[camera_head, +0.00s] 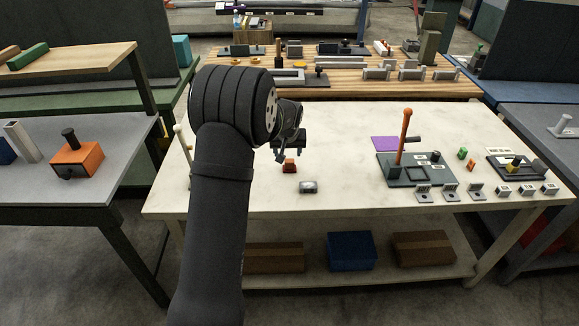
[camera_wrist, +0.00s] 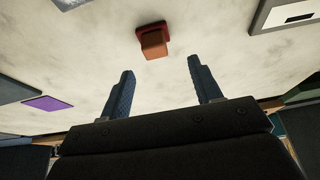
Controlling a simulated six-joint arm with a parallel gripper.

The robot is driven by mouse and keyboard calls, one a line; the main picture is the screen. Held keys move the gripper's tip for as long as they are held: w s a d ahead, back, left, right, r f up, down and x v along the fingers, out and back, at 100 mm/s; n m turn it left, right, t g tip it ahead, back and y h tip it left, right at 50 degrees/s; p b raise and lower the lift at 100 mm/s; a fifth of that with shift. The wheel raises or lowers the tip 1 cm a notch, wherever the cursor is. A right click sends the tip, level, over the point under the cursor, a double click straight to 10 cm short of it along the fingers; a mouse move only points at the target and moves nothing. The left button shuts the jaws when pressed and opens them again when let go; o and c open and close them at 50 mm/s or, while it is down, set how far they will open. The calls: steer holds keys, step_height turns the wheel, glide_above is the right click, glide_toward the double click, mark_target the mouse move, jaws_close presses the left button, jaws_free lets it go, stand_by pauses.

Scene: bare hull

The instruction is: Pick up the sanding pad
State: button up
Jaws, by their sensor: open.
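The sanding pad (camera_head: 289,166) looks like a small orange-brown block with a red base, lying on the pale table. In the wrist view the pad (camera_wrist: 153,40) is at the top middle, ahead of my fingertips and between their lines. My gripper (camera_head: 282,155) is just above and beside the pad in the head view. In the wrist view my gripper (camera_wrist: 160,75) shows two blue fingers spread wide, with only bare table between them. The pad appears apart from both fingers.
A purple sheet (camera_head: 386,143) and a dark fixture board (camera_head: 415,176) with an upright orange-topped lever (camera_head: 404,130) stand to the right. Several small parts line the right front edge. The table between is clear.

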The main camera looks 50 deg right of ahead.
mark_target(290, 160)
steer(key=x, duration=0.2)
steer(key=shift+w+d+f, duration=0.1)
steer(key=shift+f, duration=0.2)
steer(key=shift+s+d+x, duration=0.15)
steer(key=shift+x, duration=1.15)
steer(key=shift+s+d+x, duration=0.1)
steer(key=shift+d+x, duration=0.05)
steer(key=shift+x, duration=1.15)
steer(key=shift+a, duration=0.1)
steer(key=shift+c, duration=0.2)
steer(key=c, duration=1)
